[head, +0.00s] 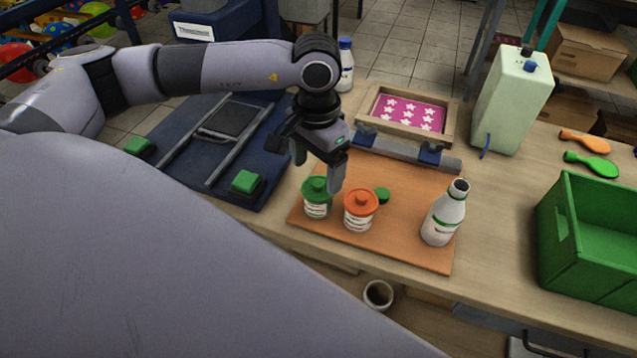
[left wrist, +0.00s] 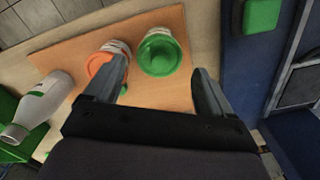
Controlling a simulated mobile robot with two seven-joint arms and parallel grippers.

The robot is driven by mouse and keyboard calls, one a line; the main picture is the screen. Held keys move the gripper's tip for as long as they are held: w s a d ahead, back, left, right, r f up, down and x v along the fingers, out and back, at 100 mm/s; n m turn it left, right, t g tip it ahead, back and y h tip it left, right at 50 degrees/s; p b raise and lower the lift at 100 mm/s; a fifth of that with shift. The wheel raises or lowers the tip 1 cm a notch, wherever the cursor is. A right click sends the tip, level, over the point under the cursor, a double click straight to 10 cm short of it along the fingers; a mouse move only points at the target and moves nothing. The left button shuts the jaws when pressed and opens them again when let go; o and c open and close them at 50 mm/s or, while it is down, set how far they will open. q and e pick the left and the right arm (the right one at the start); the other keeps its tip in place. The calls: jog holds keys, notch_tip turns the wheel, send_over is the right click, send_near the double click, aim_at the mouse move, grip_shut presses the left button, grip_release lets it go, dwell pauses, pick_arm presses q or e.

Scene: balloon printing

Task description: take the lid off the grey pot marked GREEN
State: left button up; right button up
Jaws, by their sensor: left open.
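The pot with the green lid (head: 316,206) stands upright on the orange-brown board (head: 410,252). Its green lid (head: 316,188) is on it, with a raised knob. In the left wrist view the green lid (left wrist: 159,54) lies between and beyond the two fingers. A pot with an orange lid (head: 360,212) stands close beside it on the right; its lid (left wrist: 104,62) is partly behind a finger in the left wrist view. My left gripper (head: 318,172) is open and empty above the green-lidded pot, apart from it. My right gripper is not in view.
An open white bottle (head: 443,214) and a small green cap (head: 382,195) are on the board. A grey bar (head: 400,151) runs behind. A green crate (head: 590,240) stands at right, and a blue press with green buttons (head: 246,182) at left.

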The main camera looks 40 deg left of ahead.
aim_at(317, 184)
pick_arm(q)
jog(key=shift+f, duration=1.75)
jog(key=shift+c, duration=0.3)
jog(key=c, duration=0.7)
jog(key=shift+r, duration=0.1)
